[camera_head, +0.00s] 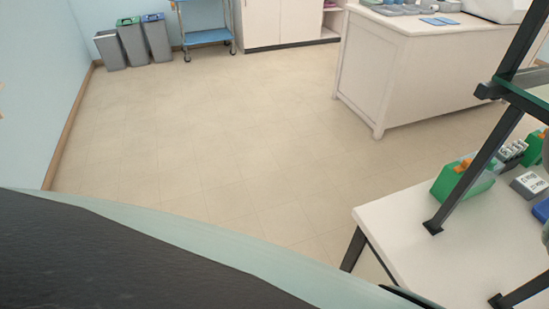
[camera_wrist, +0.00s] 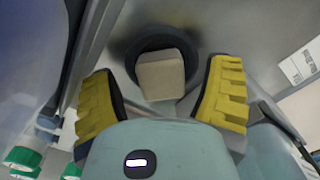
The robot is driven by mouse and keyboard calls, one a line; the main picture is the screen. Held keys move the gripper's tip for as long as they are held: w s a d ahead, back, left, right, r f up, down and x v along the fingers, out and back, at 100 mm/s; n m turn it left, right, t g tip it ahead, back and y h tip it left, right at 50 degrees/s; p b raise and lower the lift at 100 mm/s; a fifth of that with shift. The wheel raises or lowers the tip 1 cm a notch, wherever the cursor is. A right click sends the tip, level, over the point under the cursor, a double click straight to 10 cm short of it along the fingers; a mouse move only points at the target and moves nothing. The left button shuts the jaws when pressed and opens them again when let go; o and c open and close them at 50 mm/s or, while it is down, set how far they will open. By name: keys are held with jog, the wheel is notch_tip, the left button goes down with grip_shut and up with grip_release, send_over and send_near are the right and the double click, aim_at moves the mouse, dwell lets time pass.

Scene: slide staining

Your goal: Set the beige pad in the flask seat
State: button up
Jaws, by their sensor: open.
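In the wrist view the beige pad (camera_wrist: 161,76) is a small block between and just beyond my gripper's yellow fingers. My gripper (camera_wrist: 164,82) is open, with a gap visible on each side of the pad. A dark round ring (camera_wrist: 133,52), which looks like the flask seat, sits in a grey metal surface behind the pad. The pad overlaps the ring's opening and its lower end reaches past the ring's lower edge. I cannot tell how deep it sits or whether it touches the ring. The head view shows neither pad nor gripper.
In the wrist view green-capped items (camera_wrist: 24,158) are at lower left, and a grey wall panel flanks the left finger. In the head view a white table (camera_head: 400,225) with a black frame (camera_head: 480,165) and a green holder (camera_head: 462,183) stands at right. The floor (camera_head: 220,130) is clear.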

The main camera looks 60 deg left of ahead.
jog(key=shift+w+a+r, duration=0.1)
jog(key=shift+a+r, duration=0.05)
jog(key=shift+r, duration=0.35)
jog(key=shift+w+a+r, duration=0.1)
jog(key=shift+r, duration=0.4)
notch_tip(320, 180, up, 9)
jog(key=shift+d+r, duration=0.1)
